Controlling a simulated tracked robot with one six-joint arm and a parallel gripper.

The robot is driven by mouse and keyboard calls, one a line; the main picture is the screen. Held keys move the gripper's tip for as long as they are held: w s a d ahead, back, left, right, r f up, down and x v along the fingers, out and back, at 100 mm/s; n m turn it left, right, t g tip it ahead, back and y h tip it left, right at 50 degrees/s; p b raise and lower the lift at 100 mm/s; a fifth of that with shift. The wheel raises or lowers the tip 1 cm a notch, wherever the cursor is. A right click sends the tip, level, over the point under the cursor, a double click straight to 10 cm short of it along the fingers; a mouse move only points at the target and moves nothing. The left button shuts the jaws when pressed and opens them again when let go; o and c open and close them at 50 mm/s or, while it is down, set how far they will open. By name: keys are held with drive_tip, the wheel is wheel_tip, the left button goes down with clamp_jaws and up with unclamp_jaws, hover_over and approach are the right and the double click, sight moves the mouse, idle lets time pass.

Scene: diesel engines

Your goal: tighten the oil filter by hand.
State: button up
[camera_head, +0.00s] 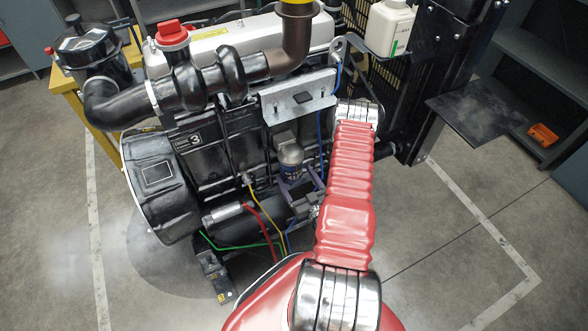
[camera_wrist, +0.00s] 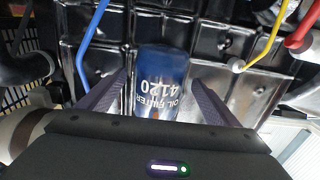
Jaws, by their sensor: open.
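The oil filter (camera_wrist: 160,75) is a blue cylinder with white lettering, upside down in the wrist view. It is mounted on the side of the black engine (camera_head: 205,150); in the head view the blue filter (camera_head: 291,171) shows small, below a silver dome-shaped part. My gripper (camera_wrist: 158,82) is open, with one dark finger on each side of the filter. Gaps show between the fingers and the filter in the wrist view. In the head view my gripper (camera_head: 299,187) is at the filter, partly hidden by my red arm.
A yellow tube (camera_wrist: 266,38), a red hose (camera_wrist: 302,32) and a blue tube (camera_wrist: 90,42) run near the filter. A white bottle (camera_head: 390,27) stands at the upper right by the radiator. A metal bracket (camera_head: 298,97) sits above the filter. Floor is open to the right.

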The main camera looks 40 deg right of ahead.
drive_tip(key=shift+x, duration=1.65)
drive_tip(key=shift+w+r, duration=0.1)
drive_tip(key=shift+c, duration=0.7)
drive_tip(key=c, duration=1.4)
